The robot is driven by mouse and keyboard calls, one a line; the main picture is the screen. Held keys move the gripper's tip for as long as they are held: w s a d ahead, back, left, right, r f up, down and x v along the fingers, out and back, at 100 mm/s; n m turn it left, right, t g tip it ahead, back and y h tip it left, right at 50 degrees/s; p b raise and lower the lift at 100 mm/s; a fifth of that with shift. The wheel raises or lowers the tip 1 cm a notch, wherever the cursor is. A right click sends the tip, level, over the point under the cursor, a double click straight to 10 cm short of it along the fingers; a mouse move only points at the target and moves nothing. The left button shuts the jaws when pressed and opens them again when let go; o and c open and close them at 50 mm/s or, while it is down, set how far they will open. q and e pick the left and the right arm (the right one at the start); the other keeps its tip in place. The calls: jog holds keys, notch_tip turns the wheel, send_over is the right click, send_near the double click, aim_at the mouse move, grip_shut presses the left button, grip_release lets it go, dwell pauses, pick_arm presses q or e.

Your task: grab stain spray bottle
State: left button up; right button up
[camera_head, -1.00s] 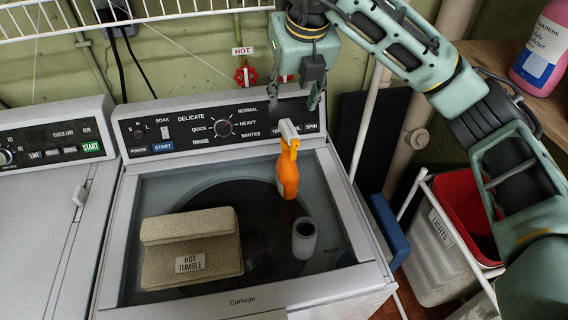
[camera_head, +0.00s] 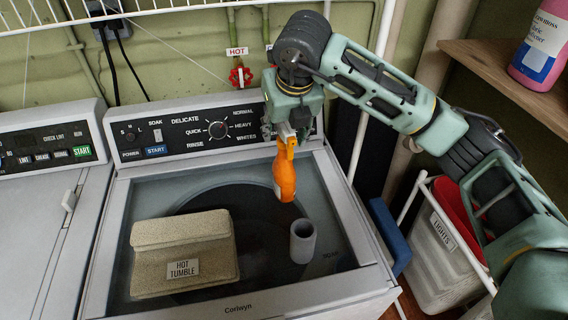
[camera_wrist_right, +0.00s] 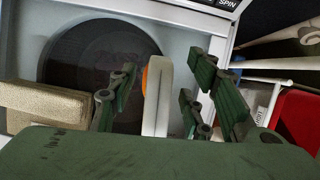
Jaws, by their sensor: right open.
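The orange spray bottle (camera_head: 284,178) with a pale spray head stands on the washer's glass top, near the control panel. My right gripper (camera_head: 290,132) is directly over the bottle's head, pointing down. In the right wrist view the bottle's pale top (camera_wrist_right: 157,97), with a bit of orange at its left, lies between the spread fingers of my open right gripper (camera_wrist_right: 165,92). I see gaps on both sides of it there. My left gripper is not in view.
The control panel (camera_head: 190,132) rises close behind. At right are a hamper (camera_head: 440,255) and a shelf with a pink bottle (camera_head: 540,45).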

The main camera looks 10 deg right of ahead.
jog(key=shift+x, duration=1.25)
grip_shut()
